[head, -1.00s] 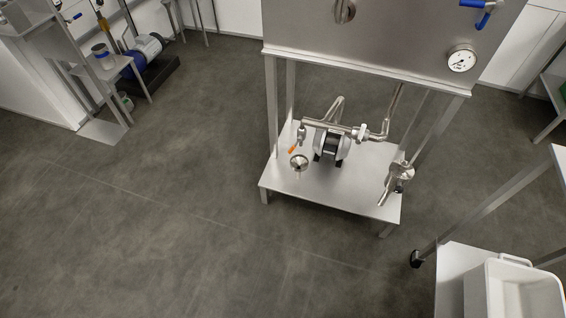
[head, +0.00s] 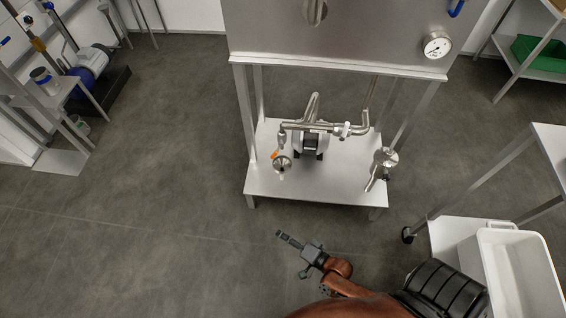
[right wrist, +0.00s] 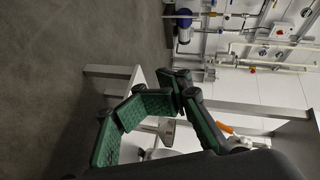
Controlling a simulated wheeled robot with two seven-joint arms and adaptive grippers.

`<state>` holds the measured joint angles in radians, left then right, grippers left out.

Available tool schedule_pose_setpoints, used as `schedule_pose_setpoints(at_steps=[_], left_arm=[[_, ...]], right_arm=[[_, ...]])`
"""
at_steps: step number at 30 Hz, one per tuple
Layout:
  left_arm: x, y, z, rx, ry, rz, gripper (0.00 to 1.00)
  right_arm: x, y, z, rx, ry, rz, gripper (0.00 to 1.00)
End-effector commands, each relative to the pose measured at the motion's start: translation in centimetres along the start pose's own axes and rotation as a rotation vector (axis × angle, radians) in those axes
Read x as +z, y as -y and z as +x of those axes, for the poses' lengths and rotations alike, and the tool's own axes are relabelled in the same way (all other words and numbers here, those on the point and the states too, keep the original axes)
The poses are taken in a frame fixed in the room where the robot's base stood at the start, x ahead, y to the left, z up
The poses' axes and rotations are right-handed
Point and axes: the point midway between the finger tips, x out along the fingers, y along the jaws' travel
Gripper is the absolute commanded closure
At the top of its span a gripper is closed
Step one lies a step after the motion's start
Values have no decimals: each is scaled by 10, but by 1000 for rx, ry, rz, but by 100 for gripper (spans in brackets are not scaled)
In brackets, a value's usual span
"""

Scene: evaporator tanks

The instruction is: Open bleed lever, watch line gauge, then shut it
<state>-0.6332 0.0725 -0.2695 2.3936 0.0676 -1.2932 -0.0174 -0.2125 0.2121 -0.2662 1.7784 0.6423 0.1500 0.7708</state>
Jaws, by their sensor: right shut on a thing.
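The small orange lever (head: 275,155) sits at the left end of the steel pipe (head: 325,128) over the low stand; it looks much as before. Orange also shows beside my fingers in the right wrist view (right wrist: 226,128). The round white dial gauge (head: 437,45) is on the tank front at right; its reading is too small to make out. My right gripper (head: 283,237) shows over the floor in front of the stand, apart from the lever in the picture. My left gripper is out of view.
The steel tank (head: 340,35) stands on legs over a low shelf (head: 340,185) with a pump (head: 308,145) and a second valve (head: 385,158). A cart with a white tub (head: 515,270) is at right.

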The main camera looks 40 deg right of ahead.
Motion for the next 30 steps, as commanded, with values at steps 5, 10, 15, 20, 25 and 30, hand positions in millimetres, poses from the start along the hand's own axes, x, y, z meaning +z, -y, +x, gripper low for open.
schedule_pose_setpoints(at_steps=[5,10,15,20,25,30], left_arm=[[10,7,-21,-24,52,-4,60],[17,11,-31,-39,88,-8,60],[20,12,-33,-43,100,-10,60],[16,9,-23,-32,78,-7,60],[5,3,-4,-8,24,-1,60],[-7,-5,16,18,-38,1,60]], right_arm=[[-97,25,28,-238,-257,330,100],[-160,34,25,-411,-413,517,100],[-186,36,22,-486,-472,586,100],[-197,40,34,-492,-476,589,100],[-215,50,61,-492,-476,588,100],[-234,60,88,-491,-475,587,100]])
